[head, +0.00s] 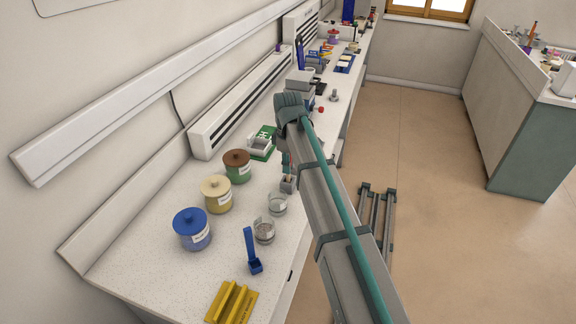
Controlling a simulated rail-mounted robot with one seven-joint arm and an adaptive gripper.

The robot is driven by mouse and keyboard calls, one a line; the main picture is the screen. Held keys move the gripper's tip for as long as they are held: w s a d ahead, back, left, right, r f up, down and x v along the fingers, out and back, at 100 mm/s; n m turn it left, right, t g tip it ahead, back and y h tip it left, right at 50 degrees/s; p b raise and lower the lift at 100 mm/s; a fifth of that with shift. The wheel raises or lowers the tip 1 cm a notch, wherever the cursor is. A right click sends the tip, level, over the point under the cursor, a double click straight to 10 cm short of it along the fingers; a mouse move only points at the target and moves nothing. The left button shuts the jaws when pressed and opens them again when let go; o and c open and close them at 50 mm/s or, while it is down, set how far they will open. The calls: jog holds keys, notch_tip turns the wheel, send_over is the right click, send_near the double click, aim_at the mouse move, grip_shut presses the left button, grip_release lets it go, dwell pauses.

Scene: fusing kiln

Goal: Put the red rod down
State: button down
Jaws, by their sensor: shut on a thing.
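My gripper (286,164) points down over the worktop (150,267), beyond the two clear glass jars. It is small and partly hidden behind my arm. It is shut on the red rod, but the rod is too small and covered to make out clearly there. A small grey block or holder (288,186) stands just under the gripper; I cannot tell whether the two touch.
Blue (193,233), yellow (216,197) and brown-lidded green (237,169) jars stand left. Glass jars (264,232) (277,205), a blue scoop (254,262) and a yellow rack (232,303) stand nearer. A small red round thing (320,109) is farther back. The front left worktop is clear.

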jog(key=shift+f, duration=0.4)
jog(key=shift+f, duration=0.15)
jog(key=c, duration=1.1)
grip_release()
jog(key=shift+c, duration=0.2)
notch_tip(320, 180, up, 12)
jog(key=shift+w+r+b, duration=0.1)
jog(key=shift+w+b, duration=0.05)
jog(key=shift+b, duration=1.1)
jog(key=shift+r, duration=0.55)
